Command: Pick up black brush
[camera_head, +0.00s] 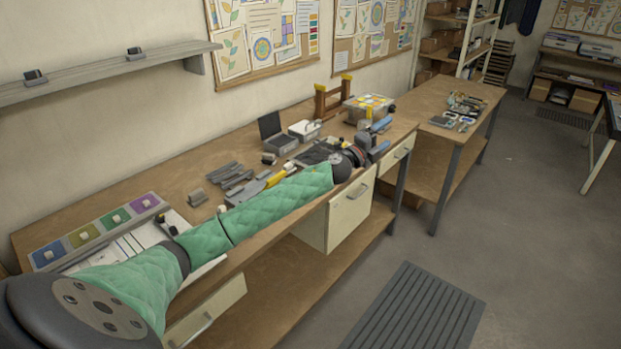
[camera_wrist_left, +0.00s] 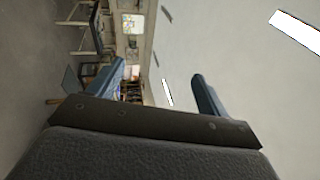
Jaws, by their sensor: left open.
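My left arm, in a green padded sleeve, reaches from the lower left across the workbench (camera_head: 130,205) in the head view. My left gripper (camera_head: 378,138) is at the bench's right end, its blue fingers apart and empty. In the left wrist view the two blue fingers (camera_wrist_left: 158,95) stand wide apart with only the room and wall between them. I cannot make out the black brush for sure; it may be hidden behind the arm or among the small tools. My right gripper is not in view.
Grey strips (camera_head: 232,175), an open dark case (camera_head: 277,135), a white box (camera_head: 305,130), a wooden stand (camera_head: 328,103) and a clear box of colours (camera_head: 368,106) crowd the bench. A panel of coloured squares (camera_head: 97,232) lies at left. A second table (camera_head: 430,102) stands beyond.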

